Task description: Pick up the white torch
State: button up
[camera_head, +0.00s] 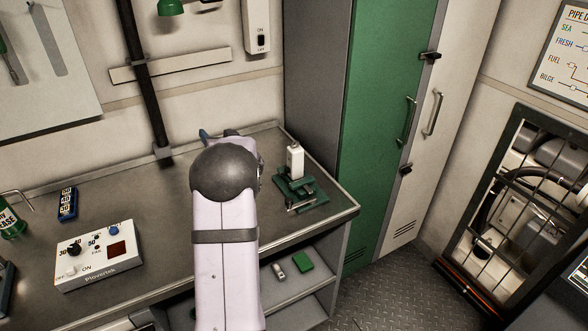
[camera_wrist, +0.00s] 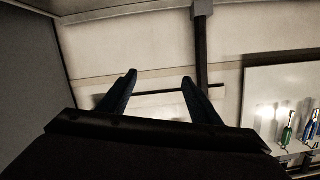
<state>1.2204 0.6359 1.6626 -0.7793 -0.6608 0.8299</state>
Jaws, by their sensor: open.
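A small pale cylinder (camera_head: 278,269) lies on the shelf under the bench and could be the white torch, but it is too small to be sure. A white upright block (camera_head: 295,160) stands at the green vise (camera_head: 300,190) on the bench; I cannot tell whether it is a torch. My gripper (camera_wrist: 158,80) is open, with two dark blue fingers apart and nothing between them, facing the back wall. In the head view my arm hides most of it; only a blue tip shows, over the rear of the bench, left of the vise.
A white control box (camera_head: 98,257) and a blue labelled block (camera_head: 67,204) are on the bench's left. A green box (camera_head: 303,261) lies on the lower shelf. A green locker (camera_head: 385,110) stands right of the bench. Screwdrivers (camera_wrist: 287,130) hang on the wall panel. The bench's middle-left is clear.

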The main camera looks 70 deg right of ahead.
jog(key=s+d+m+t+h+b, duration=0.1)
jog(key=s+d, duration=0.6)
jog(key=s, duration=0.4)
jog(key=n+b, duration=0.4)
jog(key=b, duration=0.3)
send_near(299, 154)
jog(key=shift+h, duration=0.4)
jog(key=x, duration=0.5)
jog(key=shift+w+a+f, duration=0.15)
jog(key=shift+a+f, duration=0.1)
jog(key=shift+w+d+r+p, duration=0.1)
jog(key=shift+w+d+p, duration=0.3)
jog(key=shift+w, duration=0.05)
jog(key=shift+p+x, duration=1.25)
jog(key=shift+x, duration=1.9)
jog(key=shift+s, duration=0.1)
